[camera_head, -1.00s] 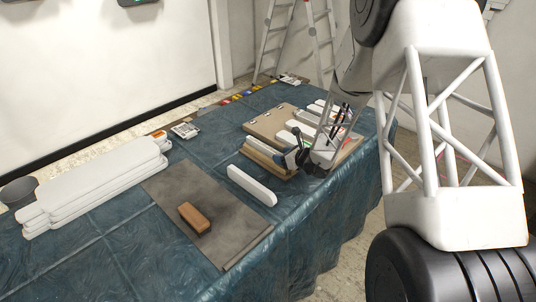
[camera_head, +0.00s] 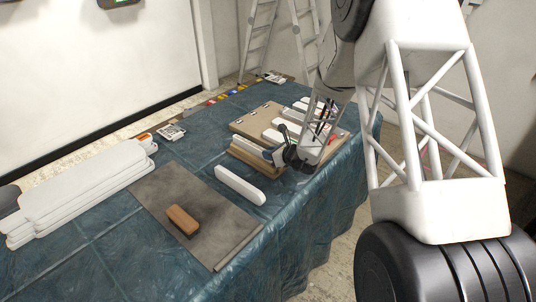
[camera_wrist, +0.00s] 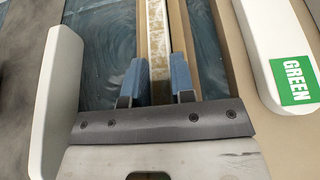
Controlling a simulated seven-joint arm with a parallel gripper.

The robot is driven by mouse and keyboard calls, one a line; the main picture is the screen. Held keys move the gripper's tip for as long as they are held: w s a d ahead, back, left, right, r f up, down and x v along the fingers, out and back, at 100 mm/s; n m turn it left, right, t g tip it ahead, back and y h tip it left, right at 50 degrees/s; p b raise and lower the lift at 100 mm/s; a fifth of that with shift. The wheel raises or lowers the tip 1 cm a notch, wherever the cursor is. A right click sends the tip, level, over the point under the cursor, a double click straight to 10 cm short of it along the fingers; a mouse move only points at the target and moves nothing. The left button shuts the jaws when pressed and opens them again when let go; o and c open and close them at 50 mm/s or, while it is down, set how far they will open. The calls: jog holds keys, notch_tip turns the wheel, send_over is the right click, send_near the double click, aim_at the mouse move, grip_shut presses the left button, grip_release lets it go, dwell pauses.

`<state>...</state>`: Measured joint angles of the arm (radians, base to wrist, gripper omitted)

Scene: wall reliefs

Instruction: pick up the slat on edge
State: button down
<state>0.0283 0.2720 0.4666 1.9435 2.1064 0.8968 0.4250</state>
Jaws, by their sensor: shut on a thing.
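A narrow slat on edge (camera_wrist: 157,35) with a pale, mottled yellowish-white top runs up the middle of the wrist view. My gripper (camera_wrist: 158,82) has its two blue fingers on either side of the slat and is shut on it. In the head view my gripper (camera_head: 287,156) is low over the wooden strips at the near end of the tan board. The gripper hides part of the slat there. I cannot tell whether the slat is clear of what is under it.
A white round-ended bar (camera_head: 240,185) stands left of my gripper, also close in the wrist view (camera_wrist: 58,90). A tan board (camera_head: 243,126) with white pieces lies behind; one piece is labelled GREEN (camera_wrist: 292,80). A brown block (camera_head: 182,219) lies on a dark mat (camera_head: 220,237). White boards (camera_head: 80,190) are stacked left.

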jog(key=shift+r, duration=0.6)
notch_tip(320, 180, up, 2)
jog(key=s+d+r, duration=0.1)
jog(key=s+d, duration=0.1)
jog(key=s, duration=1.3)
jog(key=shift+s+r, duration=0.15)
jog(key=shift+s, duration=0.25)
jog(key=shift+w, duration=0.1)
